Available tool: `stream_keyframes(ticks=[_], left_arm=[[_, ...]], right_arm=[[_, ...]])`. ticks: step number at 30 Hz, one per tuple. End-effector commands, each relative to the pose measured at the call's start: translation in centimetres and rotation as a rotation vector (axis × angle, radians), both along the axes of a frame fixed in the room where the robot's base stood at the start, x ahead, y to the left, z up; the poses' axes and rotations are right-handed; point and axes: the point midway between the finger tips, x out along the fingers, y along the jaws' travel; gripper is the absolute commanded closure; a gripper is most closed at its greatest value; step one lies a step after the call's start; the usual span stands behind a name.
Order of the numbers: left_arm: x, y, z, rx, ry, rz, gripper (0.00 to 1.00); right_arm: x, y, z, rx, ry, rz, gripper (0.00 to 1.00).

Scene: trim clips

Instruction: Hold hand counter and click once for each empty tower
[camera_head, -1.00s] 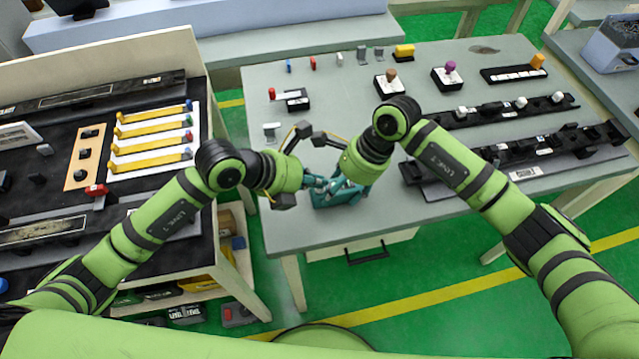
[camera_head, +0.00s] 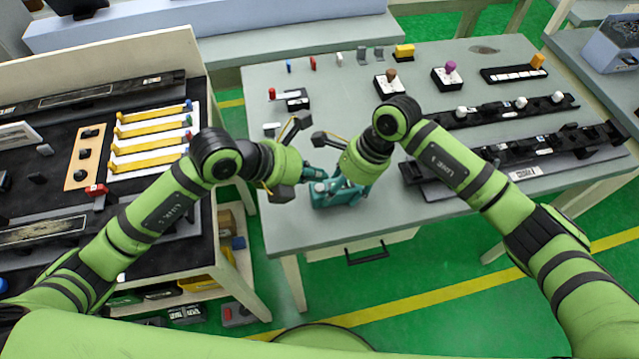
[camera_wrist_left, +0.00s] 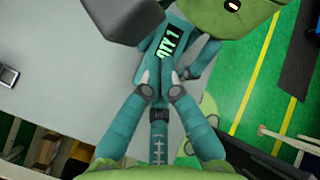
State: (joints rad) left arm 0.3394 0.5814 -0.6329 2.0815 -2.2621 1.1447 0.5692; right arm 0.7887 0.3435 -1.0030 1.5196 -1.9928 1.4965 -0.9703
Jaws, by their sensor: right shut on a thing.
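My right gripper (camera_head: 336,190), teal, is low over the front of the grey table. In the left wrist view a teal body (camera_wrist_left: 158,68) with a dark, light-lettered panel lies ahead. My left gripper (camera_head: 312,172) is just left of the right one, empty as far as I can see. Its fingertips (camera_wrist_left: 162,84) show close together, but whether they meet is unclear. A dark rail (camera_head: 500,111) carries white-topped posts. I cannot tell which posts are the empty towers.
A second dark rail (camera_head: 525,150) lies in front of the first. Small blocks with a brown knob (camera_head: 391,75) and a purple knob (camera_head: 450,66) stand farther back. A left workbench holds a white panel with yellow strips (camera_head: 150,141). The table's middle is mostly clear.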

Motion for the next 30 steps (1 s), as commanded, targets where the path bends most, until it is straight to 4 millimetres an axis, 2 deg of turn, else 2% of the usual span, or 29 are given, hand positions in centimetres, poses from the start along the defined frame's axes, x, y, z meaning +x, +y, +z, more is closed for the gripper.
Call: stream_keyframes(ticks=[12, 30], left_arm=[[0.0, 0.0, 4.0, 0.0, -0.003, 0.0, 1.0], [0.0, 0.0, 4.3, 0.0, -0.001, 0.0, 1.0]], right_arm=[[-0.2, -0.1, -0.3, -0.006, 0.005, 0.0, 0.76], [-0.1, -0.1, -0.3, -0.006, 0.005, 0.0, 0.76]])
